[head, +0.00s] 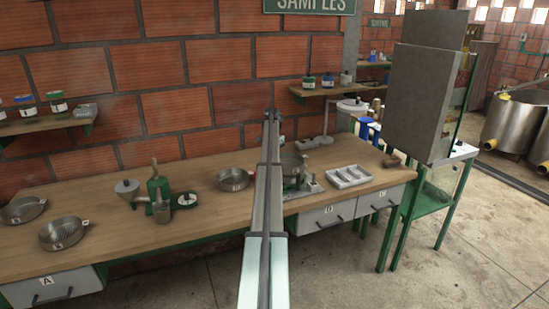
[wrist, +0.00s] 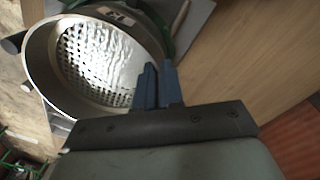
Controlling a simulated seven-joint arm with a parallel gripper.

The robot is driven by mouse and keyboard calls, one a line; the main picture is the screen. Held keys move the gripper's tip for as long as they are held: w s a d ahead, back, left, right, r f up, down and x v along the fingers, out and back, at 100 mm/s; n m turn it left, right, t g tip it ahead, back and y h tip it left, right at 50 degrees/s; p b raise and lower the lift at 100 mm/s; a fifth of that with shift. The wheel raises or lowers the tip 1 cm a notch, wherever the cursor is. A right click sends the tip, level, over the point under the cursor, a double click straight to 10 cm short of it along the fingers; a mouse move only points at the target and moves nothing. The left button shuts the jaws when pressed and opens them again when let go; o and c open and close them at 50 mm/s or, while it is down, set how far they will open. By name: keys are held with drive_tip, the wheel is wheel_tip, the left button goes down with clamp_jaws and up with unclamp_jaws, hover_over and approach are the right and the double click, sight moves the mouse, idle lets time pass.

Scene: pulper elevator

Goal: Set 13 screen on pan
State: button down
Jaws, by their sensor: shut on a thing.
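The screen (wrist: 100,65) is a round metal sieve with a perforated floor and a label on its wall that seems to read 13, upside down. My gripper (wrist: 158,84) is shut on its rim, with the blue fingers close together at the right side. In the head view, a round metal vessel (head: 293,165), probably this screen, shows just right of my arm, above a grey scale-like device (head: 304,188). My arm hides its left part and the fingers. I cannot tell which vessel is the pan, or whether one is under the screen.
Round metal sieves or pans (head: 63,233) stand at the bench's left, and another (head: 233,180) left of my arm. A green hand device (head: 157,187) and a dial (head: 186,200) stand between. A white compartment tray (head: 348,176) lies right. The bench front is mostly clear.

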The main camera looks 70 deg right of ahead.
drive_tip(key=shift+f, duration=0.4)
idle(0.5)
drive_tip(key=c, duration=1.2)
unclamp_jaws()
drive_tip(key=r, duration=1.3)
drive_tip(key=shift+w+r, duration=0.4)
